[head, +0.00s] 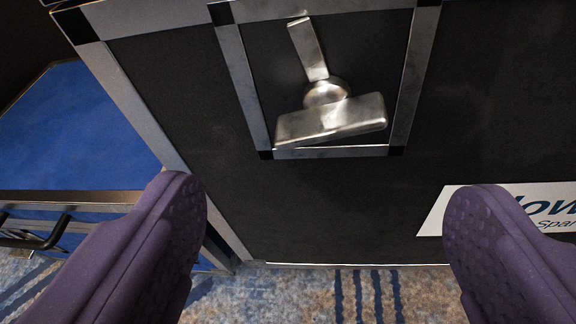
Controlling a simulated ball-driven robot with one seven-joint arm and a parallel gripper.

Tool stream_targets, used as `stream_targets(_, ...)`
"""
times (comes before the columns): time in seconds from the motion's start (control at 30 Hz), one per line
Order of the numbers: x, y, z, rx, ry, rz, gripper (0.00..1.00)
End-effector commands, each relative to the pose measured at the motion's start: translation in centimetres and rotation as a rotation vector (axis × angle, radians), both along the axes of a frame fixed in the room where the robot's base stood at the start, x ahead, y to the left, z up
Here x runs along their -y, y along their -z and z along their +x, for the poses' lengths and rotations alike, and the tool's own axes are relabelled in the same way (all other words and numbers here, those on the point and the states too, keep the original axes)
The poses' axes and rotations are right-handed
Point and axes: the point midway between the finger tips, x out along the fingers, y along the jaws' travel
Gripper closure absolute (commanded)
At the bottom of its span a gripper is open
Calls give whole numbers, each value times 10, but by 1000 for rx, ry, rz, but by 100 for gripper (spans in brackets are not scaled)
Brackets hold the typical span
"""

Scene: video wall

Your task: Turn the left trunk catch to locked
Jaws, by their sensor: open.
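The trunk catch (328,118) is a silver metal piece with a narrow arm pointing up and slightly left, a round hub, and a wide bar below. It sits inside a metal-framed recess on the front of a black trunk (180,90). The wide bar is slightly tilted, its right end higher. My gripper (325,215) is open, with one purple padded finger at lower left and one at lower right. The catch lies above and between the fingertips in the picture, and neither finger touches it. No second catch is in view.
A white label with dark lettering (520,205) is on the trunk face, partly behind my right finger. A blue case (75,125) with a black handle (35,240) stands at left. Patterned carpet (320,290) shows below the trunk.

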Motion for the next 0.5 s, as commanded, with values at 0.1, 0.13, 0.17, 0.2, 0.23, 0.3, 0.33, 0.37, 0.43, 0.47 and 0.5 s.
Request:
stream_targets(0.1,-14,-12,-8,-101,-5,-229,15)
stream_targets(0.13,-15,-14,-10,-117,-3,-265,15)
stream_targets(0.17,-16,-14,-10,-130,-2,-293,15)
stream_targets(0.2,-16,-14,-10,-144,2,-317,15)
stream_targets(0.23,-15,-13,-9,-149,3,-329,15)
stream_targets(0.3,-11,-8,-2,-153,6,-337,15)
stream_targets(0.33,-9,-5,2,-154,6,-336,15)
stream_targets(0.37,-7,-3,7,-152,6,-335,15)
stream_targets(0.43,-2,3,18,-152,7,-335,15)
stream_targets(0.47,0,5,23,-152,7,-335,15)
stream_targets(0.5,2,7,29,-151,7,-334,15)
